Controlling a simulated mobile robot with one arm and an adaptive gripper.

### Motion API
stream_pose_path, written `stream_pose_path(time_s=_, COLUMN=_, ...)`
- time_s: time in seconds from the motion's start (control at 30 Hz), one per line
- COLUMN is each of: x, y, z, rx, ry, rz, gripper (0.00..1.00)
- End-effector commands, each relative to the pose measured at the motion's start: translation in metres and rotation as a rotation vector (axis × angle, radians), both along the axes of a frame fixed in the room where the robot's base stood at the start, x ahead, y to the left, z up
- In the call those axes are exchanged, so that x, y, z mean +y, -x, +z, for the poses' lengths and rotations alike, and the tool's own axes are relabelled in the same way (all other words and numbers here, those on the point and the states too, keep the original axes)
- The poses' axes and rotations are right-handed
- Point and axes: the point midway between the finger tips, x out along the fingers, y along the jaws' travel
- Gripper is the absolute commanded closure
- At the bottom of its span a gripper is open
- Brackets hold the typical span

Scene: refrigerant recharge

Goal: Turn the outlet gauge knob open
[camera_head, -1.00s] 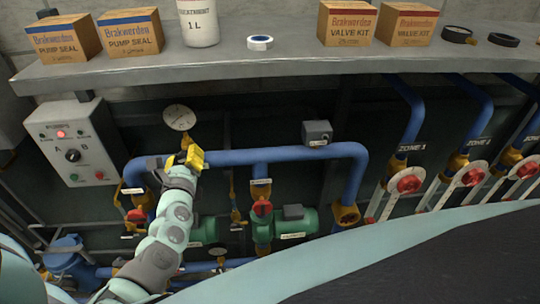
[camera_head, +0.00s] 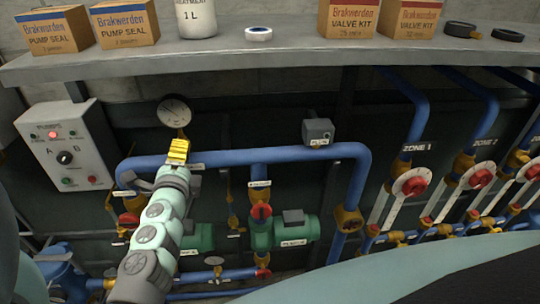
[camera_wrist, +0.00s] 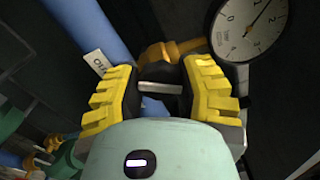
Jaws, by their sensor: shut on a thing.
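The outlet gauge (camera_head: 174,111) is a round white dial on a brass stem above the blue pipe, left of centre in the head view. In the wrist view its dial (camera_wrist: 250,28) is at the upper right, with a brass fitting (camera_wrist: 165,52) beside it. My gripper (camera_head: 178,150) is just below the gauge, by the pipe. In the wrist view its yellow-padded fingers (camera_wrist: 160,88) stand on both sides of a small grey bar, which seems to be the gauge knob (camera_wrist: 160,86). The fingers hide the knob in the head view.
The blue pipe (camera_head: 300,153) runs right behind my gripper. A grey shelf (camera_head: 260,66) with boxes overhangs above. A control box (camera_head: 66,145) is at the left. Green pumps (camera_head: 285,231) stand below, and red zone valves (camera_head: 414,187) at the right.

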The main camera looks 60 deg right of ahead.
Motion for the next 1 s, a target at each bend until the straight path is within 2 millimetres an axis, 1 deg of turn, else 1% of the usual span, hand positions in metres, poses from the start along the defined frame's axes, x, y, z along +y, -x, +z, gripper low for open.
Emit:
stream_pose_path(time_s=0.03, x=0.0014, y=-0.0022, z=0.0, rx=0.018, ry=0.016, rz=0.008, gripper=0.96)
stream_pose_path(time_s=0.4, x=0.0019, y=-0.0026, z=-0.0014, rx=0.121, ry=0.101, rz=0.01, gripper=0.96)
stream_pose_path(time_s=1.0, x=0.0025, y=-0.0029, z=-0.0032, rx=0.205, ry=0.169, rz=0.012, gripper=0.96)
